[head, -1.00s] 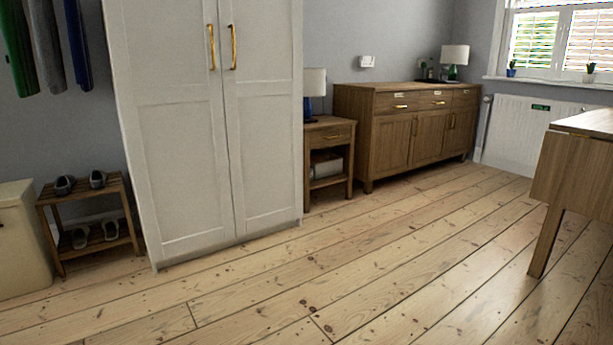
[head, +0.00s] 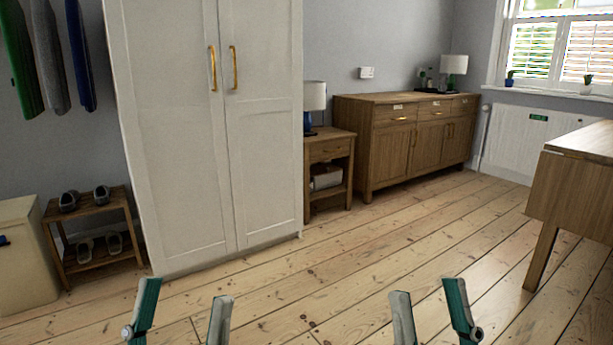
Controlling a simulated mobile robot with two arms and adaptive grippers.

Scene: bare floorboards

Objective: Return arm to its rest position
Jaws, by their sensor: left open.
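My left gripper (head: 184,290) shows at the bottom edge of the head view, left of centre. Its two green and grey fingers stand apart with only floor between them, so it is open and empty. My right gripper (head: 428,288) shows at the bottom edge, right of centre. Its two fingers are also spread apart and hold nothing. Both point away from me over the floorboards, touching nothing that I can see. The arms behind them are out of the picture.
A white wardrobe (head: 180,140) stands ahead to the left. Left of it are a shoe rack (head: 92,228) and a cream bin (head: 25,260). A nightstand (head: 330,150) and sideboard (head: 390,150) line the back wall. A wooden table (head: 570,185) is at right. The middle floor is clear.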

